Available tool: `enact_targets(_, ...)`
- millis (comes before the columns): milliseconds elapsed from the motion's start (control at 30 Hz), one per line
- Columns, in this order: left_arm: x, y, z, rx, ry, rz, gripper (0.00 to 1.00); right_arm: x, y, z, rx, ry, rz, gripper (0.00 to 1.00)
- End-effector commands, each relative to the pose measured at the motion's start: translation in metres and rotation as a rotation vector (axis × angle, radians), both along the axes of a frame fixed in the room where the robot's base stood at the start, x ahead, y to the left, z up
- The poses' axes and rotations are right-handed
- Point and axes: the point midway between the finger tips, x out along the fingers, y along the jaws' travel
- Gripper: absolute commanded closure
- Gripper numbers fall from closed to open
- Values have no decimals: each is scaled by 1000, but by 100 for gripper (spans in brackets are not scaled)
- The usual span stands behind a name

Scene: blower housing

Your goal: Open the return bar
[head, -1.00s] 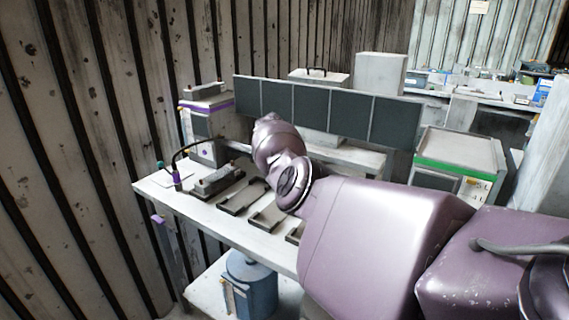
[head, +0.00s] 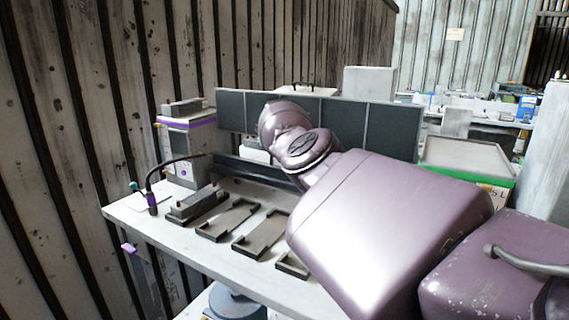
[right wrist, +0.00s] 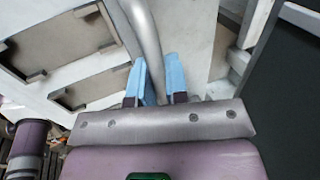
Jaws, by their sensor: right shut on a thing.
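A grey, rounded metal bar (right wrist: 146,40), which I take to be the return bar, runs down from the top of the right wrist view between my right gripper's two blue fingertips. My right gripper (right wrist: 156,82) is shut on this bar. In the head view my purple right arm reaches in from the right over the workbench and hides the gripper and its hold. A long dark bar-like strip (head: 252,170) lies along the back of the bench beside my arm; I cannot tell whether it is the same bar. My left gripper is not in view.
The white workbench (head: 185,236) carries several dark bracket-like holders (head: 229,219) and a black curved cable or hose (head: 168,164). Dark panels (head: 384,132) stand behind. A purple-banded box (head: 188,139) is at the back left, and a green-edged cabinet (head: 468,163) stands right.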

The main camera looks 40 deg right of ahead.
Motion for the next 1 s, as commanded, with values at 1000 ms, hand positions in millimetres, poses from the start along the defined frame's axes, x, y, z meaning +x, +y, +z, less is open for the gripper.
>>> enact_targets(1000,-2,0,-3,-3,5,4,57,1,-3,1,-2,-1,1,61)
